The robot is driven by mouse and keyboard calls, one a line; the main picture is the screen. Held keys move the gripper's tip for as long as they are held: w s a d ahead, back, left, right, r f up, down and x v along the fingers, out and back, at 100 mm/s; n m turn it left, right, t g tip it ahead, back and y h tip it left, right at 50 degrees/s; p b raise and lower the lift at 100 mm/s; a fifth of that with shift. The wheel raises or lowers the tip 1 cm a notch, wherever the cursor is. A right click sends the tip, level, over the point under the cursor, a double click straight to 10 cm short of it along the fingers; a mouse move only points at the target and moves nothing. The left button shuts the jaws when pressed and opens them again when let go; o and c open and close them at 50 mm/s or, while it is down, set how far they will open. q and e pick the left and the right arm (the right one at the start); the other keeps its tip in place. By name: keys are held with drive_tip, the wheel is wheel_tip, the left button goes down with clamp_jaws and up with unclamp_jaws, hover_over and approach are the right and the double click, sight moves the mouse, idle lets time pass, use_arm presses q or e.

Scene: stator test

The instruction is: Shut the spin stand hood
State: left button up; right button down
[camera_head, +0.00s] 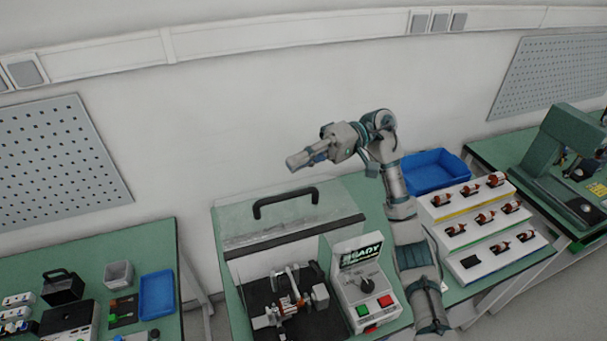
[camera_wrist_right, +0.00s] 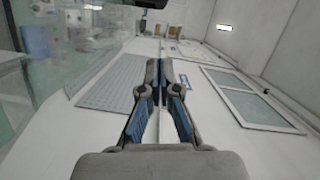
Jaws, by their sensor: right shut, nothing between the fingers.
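The spin stand hood (camera_head: 330,205) is a clear cover with a black handle (camera_head: 285,198) and a dark edge strip. It appears raised, tilted up behind the spin stand (camera_head: 255,290). A stator fixture with copper-coloured parts (camera_head: 285,305) sits on the stand's dark base in front of it. My right gripper (camera_head: 292,162) is shut and empty, pointing left. In the picture it is above the handle and apart from it. Its closed fingers also show in the right wrist view (camera_wrist_right: 162,68). My left gripper is not in view.
A control box (camera_head: 365,285) with a knob, green and red buttons and a READY display stands right of the fixture. Further right are a blue bin (camera_head: 437,170) and a stepped rack (camera_head: 445,216) of small parts. A separate bench (camera_head: 150,240) stands left.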

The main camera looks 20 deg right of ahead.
drive_tip(key=s, duration=0.2)
drive_tip(key=s+a, duration=0.1)
drive_tip(key=s, duration=0.1)
drive_tip(key=shift+f, duration=0.35)
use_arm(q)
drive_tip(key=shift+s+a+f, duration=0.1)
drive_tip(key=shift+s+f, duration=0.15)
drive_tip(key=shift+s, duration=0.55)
use_arm(e)
drive_tip(key=shift+s, duration=0.15)
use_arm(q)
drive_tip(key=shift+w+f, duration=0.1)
use_arm(e)
drive_tip(key=shift+s+d+f, duration=0.1)
drive_tip(key=shift+f, duration=0.05)
